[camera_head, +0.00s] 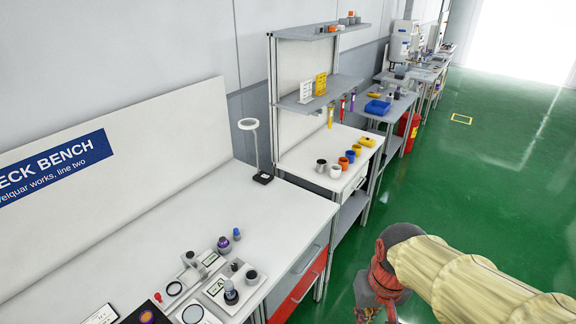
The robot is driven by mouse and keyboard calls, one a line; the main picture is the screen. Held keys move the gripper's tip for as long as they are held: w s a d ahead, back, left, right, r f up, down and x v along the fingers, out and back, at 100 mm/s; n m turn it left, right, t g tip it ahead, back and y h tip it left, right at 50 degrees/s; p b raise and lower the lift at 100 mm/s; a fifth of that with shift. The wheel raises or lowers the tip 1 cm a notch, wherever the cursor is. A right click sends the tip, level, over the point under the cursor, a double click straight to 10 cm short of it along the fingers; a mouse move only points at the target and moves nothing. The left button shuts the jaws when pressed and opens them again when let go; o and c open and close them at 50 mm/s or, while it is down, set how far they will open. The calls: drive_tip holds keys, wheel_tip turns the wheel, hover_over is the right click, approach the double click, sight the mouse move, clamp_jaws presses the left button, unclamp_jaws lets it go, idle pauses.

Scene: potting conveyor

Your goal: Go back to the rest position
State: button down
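My arm shows at the lower right, over the green floor to the right of the white bench (270,203). It has a beige ribbed cover and a grey and red joint that bends down toward the bottom edge. I cannot make out gripper fingers in this view, nor whether anything is held. No part of my arm is seen touching the bench.
The bench bears a ring lamp (248,124), a purple-topped part (223,243) and grey fixtures (228,287). Beyond stand a shelved bench with several coloured cups (343,163) and a red extinguisher (411,133). The green floor (480,180) at right is open.

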drive_tip(key=s+d+r+t+b, duration=0.2)
drive_tip(key=s+r+t, duration=0.2)
drive_tip(key=r, duration=0.3)
drive_tip(key=shift+s+d+r+b, duration=0.2)
drive_tip(key=shift+s+b, duration=0.2)
drive_tip(key=shift+s, duration=0.25)
